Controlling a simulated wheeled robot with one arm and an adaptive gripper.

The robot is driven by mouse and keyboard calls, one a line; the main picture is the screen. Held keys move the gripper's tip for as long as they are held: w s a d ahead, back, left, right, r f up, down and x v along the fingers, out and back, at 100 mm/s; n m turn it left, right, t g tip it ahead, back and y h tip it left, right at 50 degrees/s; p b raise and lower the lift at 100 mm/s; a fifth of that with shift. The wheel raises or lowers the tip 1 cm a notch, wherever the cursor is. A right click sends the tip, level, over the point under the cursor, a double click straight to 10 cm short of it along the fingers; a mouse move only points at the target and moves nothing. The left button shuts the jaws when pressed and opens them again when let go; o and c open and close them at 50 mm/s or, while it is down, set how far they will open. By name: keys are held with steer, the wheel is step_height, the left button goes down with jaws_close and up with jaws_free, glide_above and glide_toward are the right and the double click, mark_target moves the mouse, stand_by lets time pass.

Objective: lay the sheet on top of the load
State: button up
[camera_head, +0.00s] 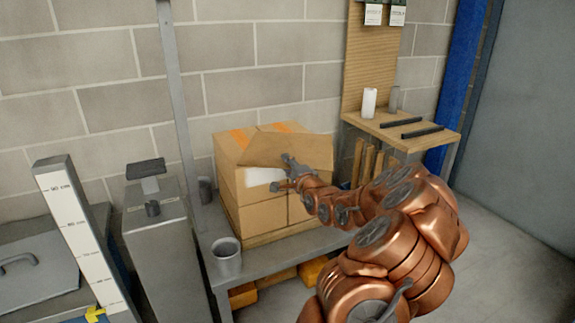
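The load is a stack of brown cartons (252,215) with orange tape on top, standing on a grey bench. A flat brown sheet (300,148) is over the front part of the stack's top. It sits askew, and its right end seems to reach past the cartons. The back left of the top is uncovered. My gripper (282,173) is at the sheet's near edge, in front of the cartons. One finger overlaps the sheet and the other shows lower, against the carton front. I cannot tell whether the fingers grip the sheet or whether it rests fully on the load.
A grey cup (227,257) stands at the bench's front left, near a metal post (178,100). A wooden stand (408,130) with a white cylinder (369,102) and dark bars is on the right. A height scale (80,240) stands at left. Floor at right is clear.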

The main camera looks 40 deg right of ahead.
steer(key=shift+r, duration=0.1)
steer(key=shift+r, duration=0.15)
steer(key=v, duration=1.2)
stand_by(0.3)
